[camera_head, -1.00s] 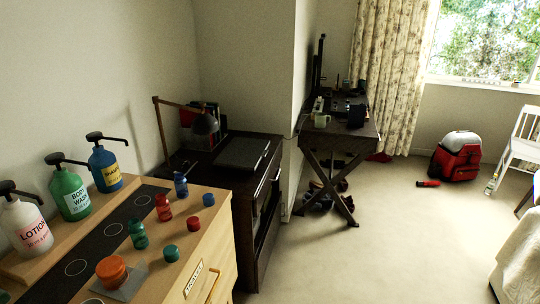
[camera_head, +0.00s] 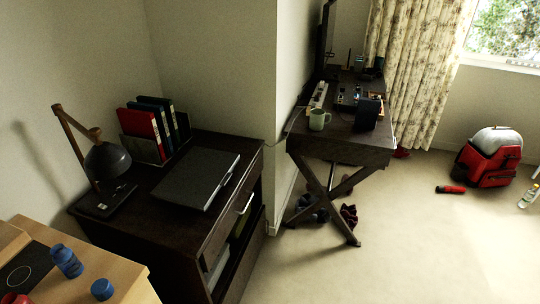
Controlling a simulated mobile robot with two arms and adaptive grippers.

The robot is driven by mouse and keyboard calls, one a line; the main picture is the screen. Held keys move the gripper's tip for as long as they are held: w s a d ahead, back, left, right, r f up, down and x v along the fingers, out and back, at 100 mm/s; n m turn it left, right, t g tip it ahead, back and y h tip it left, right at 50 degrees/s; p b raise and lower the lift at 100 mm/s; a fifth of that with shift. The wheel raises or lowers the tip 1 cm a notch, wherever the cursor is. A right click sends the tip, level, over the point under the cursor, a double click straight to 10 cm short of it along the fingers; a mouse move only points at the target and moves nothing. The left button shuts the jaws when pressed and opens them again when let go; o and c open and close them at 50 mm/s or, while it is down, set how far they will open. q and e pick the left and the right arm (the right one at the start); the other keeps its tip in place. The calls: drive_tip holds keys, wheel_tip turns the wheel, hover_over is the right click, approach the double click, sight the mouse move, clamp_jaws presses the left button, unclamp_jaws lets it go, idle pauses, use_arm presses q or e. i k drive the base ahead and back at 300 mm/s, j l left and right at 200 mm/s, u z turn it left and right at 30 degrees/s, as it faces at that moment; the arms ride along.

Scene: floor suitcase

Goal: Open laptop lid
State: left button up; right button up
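A closed dark grey laptop (camera_head: 202,180) lies flat on top of a dark wooden cabinet (camera_head: 232,152). Its lid is down, with the front edge towards the right of the picture. Neither of my grippers shows in the head view, so nothing of mine is seen near the laptop.
A desk lamp (camera_head: 106,160) and a file rack with a red binder (camera_head: 141,129) stand beside the laptop. A wooden counter (camera_head: 112,277) with blue containers (camera_head: 66,261) is at the lower left. A desk (camera_head: 340,148) stands beyond.

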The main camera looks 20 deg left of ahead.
sight(194, 181)
drive_tip(key=i+u, duration=0.25)
drive_tip(key=i, duration=0.15)
drive_tip(key=i+l+u, duration=0.25)
drive_tip(key=i, duration=0.15)
drive_tip(key=i+l+u, duration=0.25)
drive_tip(key=i, duration=0.15)
drive_tip(key=j, duration=0.1)
